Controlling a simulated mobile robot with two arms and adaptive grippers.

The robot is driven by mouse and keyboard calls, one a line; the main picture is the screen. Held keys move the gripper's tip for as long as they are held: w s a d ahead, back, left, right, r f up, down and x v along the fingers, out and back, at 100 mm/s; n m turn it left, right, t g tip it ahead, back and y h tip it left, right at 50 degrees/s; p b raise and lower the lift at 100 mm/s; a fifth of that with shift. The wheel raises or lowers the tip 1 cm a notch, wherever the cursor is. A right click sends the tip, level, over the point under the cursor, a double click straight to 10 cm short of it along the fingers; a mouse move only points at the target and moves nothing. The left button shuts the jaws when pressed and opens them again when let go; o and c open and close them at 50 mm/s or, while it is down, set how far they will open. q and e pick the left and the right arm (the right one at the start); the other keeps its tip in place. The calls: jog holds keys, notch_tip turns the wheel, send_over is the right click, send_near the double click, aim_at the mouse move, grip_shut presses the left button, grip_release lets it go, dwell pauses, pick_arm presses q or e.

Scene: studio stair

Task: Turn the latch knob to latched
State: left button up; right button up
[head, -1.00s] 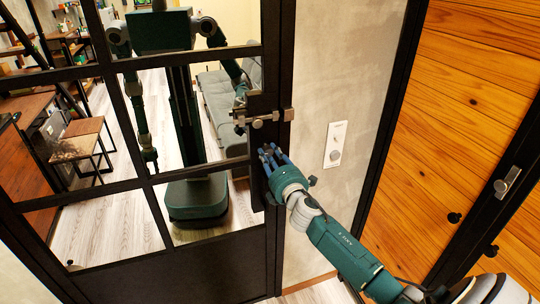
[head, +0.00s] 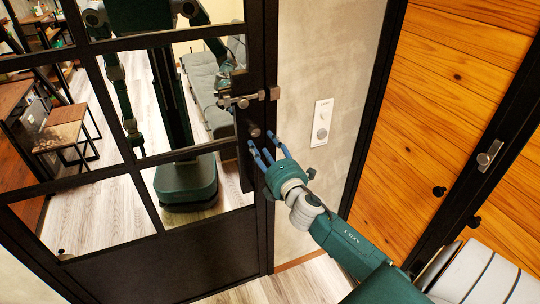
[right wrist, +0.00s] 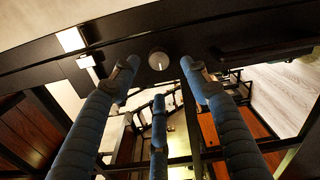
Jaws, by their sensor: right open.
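The latch knob (head: 254,131) is a small round grey knob on the black door frame, just below the metal slide bolt (head: 241,101). It also shows in the right wrist view (right wrist: 158,61), with a short light mark on its lower part. My right gripper (head: 266,148) has blue fingers and is open, just below and right of the knob. In the right wrist view its fingers (right wrist: 158,90) are spread below the knob and hold nothing. I cannot tell the exact gap to the knob. My left gripper is not directly in view.
The black-framed glass door (head: 160,262) shows a green robot, seemingly my reflection. A white wall plate with a round dial (head: 321,123) is right of my gripper. A wood-panelled door (head: 440,110) with a metal latch stands further right.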

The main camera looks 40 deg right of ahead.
jog(key=v, duration=0.5)
jog(key=shift+s+a, duration=0.1)
jog(key=shift+s, duration=0.1)
jog(key=s+a+f+m+g+b, duration=0.1)
jog(key=s+f+m+g, duration=0.25)
jog(key=f, duration=1.05)
jog(key=s+a+f+m+g+y+b, duration=0.15)
jog(key=s+f, duration=0.35)
jog(key=f, duration=0.8)
jog(key=s+f+m+g, duration=0.3)
jog(key=s+f, duration=0.2)
jog(key=f, duration=0.9)
jog(key=s+a+f+m+g+y+b, duration=0.1)
jog(key=s+a+f+m+g, duration=0.2)
jog(key=s+f, duration=0.6)
jog(key=s+a+f+m+g+y, duration=0.15)
jog(key=s+a+f, duration=0.25)
jog(key=s+f, duration=0.45)
jog(key=s+a+f+m+g, duration=0.2)
jog(key=s+a+f, duration=0.1)
jog(key=s, duration=0.6)
jog(key=s+a+f+m+g+b, duration=0.1)
jog(key=s+a+f, duration=0.3)
jog(key=s, duration=0.5)
jog(key=shift+s+f+m+g, duration=0.25)
jog(key=shift+s+m+g, duration=0.1)
jog(key=shift+g, duration=0.2)
